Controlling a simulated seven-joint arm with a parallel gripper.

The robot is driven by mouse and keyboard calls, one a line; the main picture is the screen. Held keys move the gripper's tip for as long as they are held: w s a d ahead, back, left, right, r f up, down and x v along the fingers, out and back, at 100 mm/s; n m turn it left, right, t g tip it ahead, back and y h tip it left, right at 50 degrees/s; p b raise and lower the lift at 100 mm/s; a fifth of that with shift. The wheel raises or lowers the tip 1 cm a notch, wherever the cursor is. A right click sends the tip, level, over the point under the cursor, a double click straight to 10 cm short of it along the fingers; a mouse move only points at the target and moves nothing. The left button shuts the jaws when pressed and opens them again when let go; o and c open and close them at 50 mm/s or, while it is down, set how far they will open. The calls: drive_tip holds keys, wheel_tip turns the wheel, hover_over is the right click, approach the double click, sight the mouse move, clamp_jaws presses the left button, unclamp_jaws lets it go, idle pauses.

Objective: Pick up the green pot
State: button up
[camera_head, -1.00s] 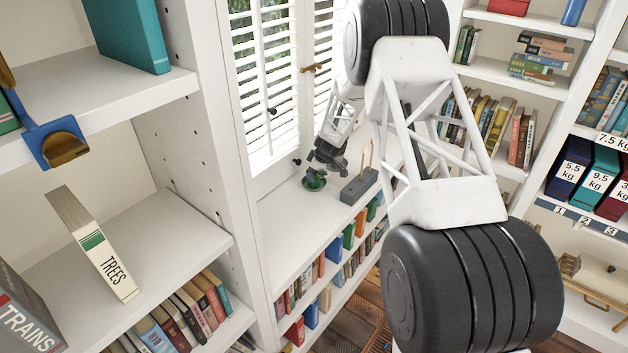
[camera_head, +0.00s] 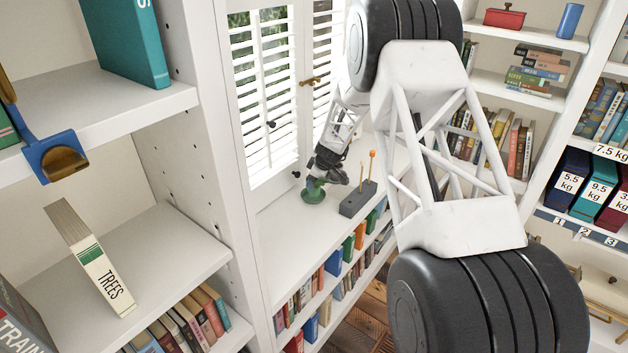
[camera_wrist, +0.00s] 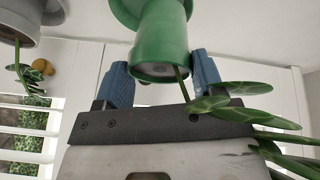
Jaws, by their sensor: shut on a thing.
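The green pot (camera_wrist: 160,38) shows large in the wrist view, between the two blue fingers of my gripper (camera_wrist: 161,78). The fingers are shut on it. Green variegated leaves (camera_wrist: 232,98) trail from the pot to the right. A wider green saucer-like part (camera_wrist: 152,8) is at the top edge of the wrist view. In the head view the green pot (camera_head: 311,193) is small, on the white sill-height shelf by the shuttered window. My gripper (camera_head: 318,179) is at it there and hides part of it. I cannot tell whether the pot is clear of the shelf.
A dark grey block (camera_head: 358,199) with two thin orange-tipped sticks stands close right of the pot. White shutters (camera_head: 266,110) rise behind. A grey pot-like object (camera_wrist: 18,22) is at upper left in the wrist view. A tall white bookcase (camera_head: 190,150) stands at left.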

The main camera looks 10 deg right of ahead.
drive_tip(key=s+r, duration=0.1)
drive_tip(key=s, duration=1.3)
drive_tip(key=shift+d+r, duration=0.2)
drive_tip(key=shift+d, duration=0.15)
drive_tip(key=shift+r, duration=0.25)
drive_tip(key=shift+r, duration=1.2)
drive_tip(key=w+f, duration=0.1)
drive_tip(key=w, duration=0.4)
drive_tip(key=w+f+n, duration=0.1)
drive_tip(key=w, duration=0.4)
drive_tip(key=w+f+n+g, duration=0.1)
drive_tip(key=w+f, duration=0.1)
drive_tip(key=w, duration=0.4)
drive_tip(key=shift+w+a+f+y, duration=0.1)
drive_tip(key=shift+a+y, duration=0.2)
drive_tip(key=shift+y, duration=0.1)
drive_tip(key=shift+f, duration=0.2)
